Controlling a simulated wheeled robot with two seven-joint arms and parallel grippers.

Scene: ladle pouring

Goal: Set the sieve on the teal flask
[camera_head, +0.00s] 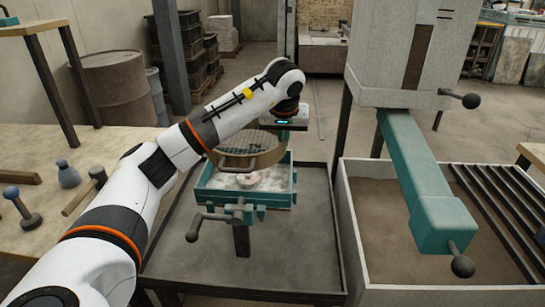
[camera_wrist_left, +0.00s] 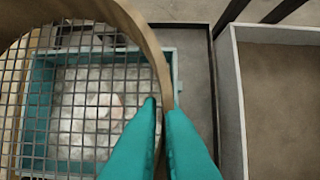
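The sieve (camera_head: 238,161) is round, with a tan rim and a wire mesh. My left gripper (camera_head: 283,135) has its two teal fingers (camera_wrist_left: 161,103) on either side of the sieve's rim (camera_wrist_left: 158,60) and is shut on it. The sieve looks roughly level and hangs above the teal flask (camera_head: 232,199), a square open frame. Pale grey material and a light round lump show inside the flask. In the left wrist view the flask (camera_wrist_left: 175,75) shows through the mesh, its right wall just beyond the rim. My right gripper is not in view.
The flask stands over a dark shallow tray (camera_head: 300,255). To the right is a light-walled bin (camera_head: 352,235) with a teal beam (camera_head: 425,170) and black-knobbed lever above.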

